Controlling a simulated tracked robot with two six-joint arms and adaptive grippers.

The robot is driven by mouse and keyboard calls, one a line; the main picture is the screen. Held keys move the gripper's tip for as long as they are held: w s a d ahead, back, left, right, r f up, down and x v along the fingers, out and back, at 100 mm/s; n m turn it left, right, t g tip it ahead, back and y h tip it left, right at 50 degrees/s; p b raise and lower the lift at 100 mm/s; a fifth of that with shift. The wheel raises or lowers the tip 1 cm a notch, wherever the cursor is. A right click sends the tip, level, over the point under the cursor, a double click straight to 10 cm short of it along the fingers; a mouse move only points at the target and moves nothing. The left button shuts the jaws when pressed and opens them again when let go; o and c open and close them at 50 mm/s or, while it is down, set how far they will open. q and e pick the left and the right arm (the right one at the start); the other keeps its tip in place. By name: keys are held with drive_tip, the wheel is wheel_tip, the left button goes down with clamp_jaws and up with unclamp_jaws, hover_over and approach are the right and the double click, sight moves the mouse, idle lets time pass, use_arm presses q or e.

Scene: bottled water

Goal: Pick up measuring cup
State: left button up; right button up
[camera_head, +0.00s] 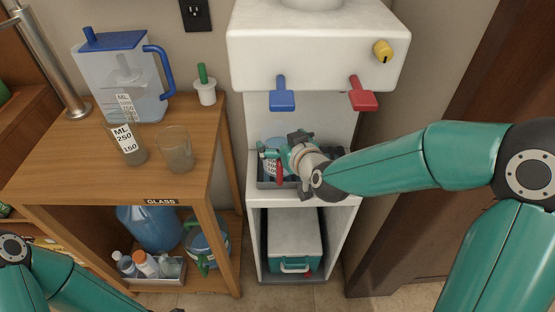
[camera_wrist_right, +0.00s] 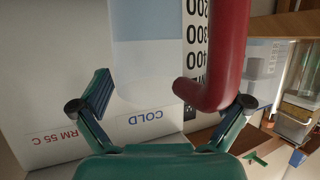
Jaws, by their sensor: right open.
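The measuring cup (camera_head: 275,171) is a clear bluish cup with a red handle and a printed scale. It stands in the dispenser's tray bay, partly hidden by my right gripper (camera_head: 281,150). In the right wrist view the cup (camera_wrist_right: 147,60) is close up, with its red handle (camera_wrist_right: 228,50) in front. My right gripper (camera_wrist_right: 172,90) is open there, its fingers spread on either side of the cup and handle. The handle's lower end is near the right-hand finger; I cannot tell whether they touch. My left arm shows at the lower left; its gripper is out of view.
The white water dispenser (camera_head: 310,55) has a blue tap (camera_head: 282,99) and a red tap (camera_head: 362,98) above the bay. A wooden table (camera_head: 60,165) at left holds a blue-lidded pitcher (camera_head: 105,75), a marked glass (camera_head: 127,145) and a plain glass (camera_head: 176,150).

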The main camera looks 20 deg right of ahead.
drive_tip(key=shift+c, duration=0.3)
drive_tip(key=c, duration=1.3)
drive_tip(key=shift+r, duration=0.1)
drive_tip(key=shift+c, duration=0.9)
drive_tip(key=shift+r, duration=0.25)
